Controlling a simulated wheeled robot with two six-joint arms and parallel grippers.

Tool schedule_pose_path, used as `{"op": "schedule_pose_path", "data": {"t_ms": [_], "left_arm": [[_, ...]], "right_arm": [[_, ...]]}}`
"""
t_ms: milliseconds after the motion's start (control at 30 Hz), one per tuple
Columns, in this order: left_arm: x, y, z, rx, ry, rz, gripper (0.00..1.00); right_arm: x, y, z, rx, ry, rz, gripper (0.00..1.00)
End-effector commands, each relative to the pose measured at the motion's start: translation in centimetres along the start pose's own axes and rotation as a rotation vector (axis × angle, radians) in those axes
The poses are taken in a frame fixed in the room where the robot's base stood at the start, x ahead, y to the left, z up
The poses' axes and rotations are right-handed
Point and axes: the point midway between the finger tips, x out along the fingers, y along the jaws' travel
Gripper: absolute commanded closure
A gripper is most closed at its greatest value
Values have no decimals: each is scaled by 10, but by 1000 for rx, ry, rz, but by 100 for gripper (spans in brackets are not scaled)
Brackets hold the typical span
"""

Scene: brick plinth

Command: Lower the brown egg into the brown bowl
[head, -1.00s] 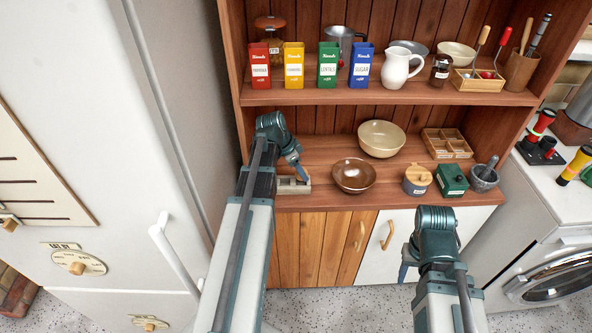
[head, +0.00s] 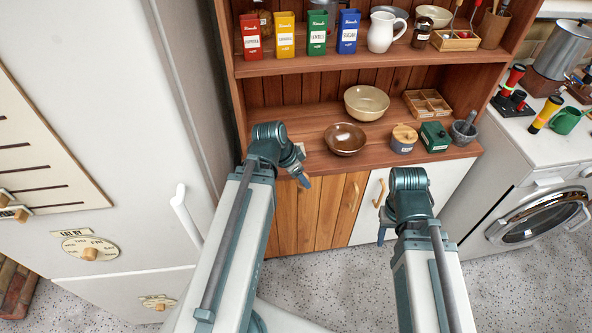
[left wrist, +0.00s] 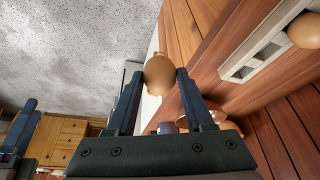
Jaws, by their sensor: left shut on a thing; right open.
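The brown egg (left wrist: 159,73) is pinched between the fingertips of my left gripper (left wrist: 160,80) in the left wrist view. In the head view my left gripper (head: 304,181) is in front of the counter's front edge, left of and nearer than the bowl; the egg cannot be made out there. The shiny brown bowl (head: 345,139) stands upright on the counter near its front edge. A brown curved edge behind the fingers in the wrist view may be this bowl. My right gripper (head: 384,225) is open, low before the white cupboard door, its fingers partly hidden by my arm.
A pale tray (left wrist: 262,48) with another egg (left wrist: 305,30) lies on the counter. A cream bowl (head: 366,103) stands behind the brown bowl. A lidded pot (head: 404,138), a green box (head: 435,137) and a mortar (head: 464,130) stand to its right. The upper shelf overhangs behind.

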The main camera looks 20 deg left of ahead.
Motion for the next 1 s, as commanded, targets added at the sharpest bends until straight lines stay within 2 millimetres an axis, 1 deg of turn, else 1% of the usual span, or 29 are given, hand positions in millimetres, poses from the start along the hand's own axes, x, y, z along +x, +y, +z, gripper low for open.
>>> {"op": "schedule_pose_path", "data": {"t_ms": [233,367,467,733,900,1000], "left_arm": [[0,1,-3,0,0,0,66],[-5,-3,-14,1,0,0,66],[-11,-8,-30,2,1,0,66],[-22,-24,-78,2,0,-1,66],[-25,-34,-109,2,0,0,66],[-22,-40,-126,1,0,0,66]], "right_arm": [[-2,0,0,0,0,0,50],[-10,1,0,0,0,0,50],[-21,2,1,0,0,0,50],[-50,5,3,0,0,0,50],[-64,6,4,0,0,0,50],[-68,6,4,0,0,0,50]]}}
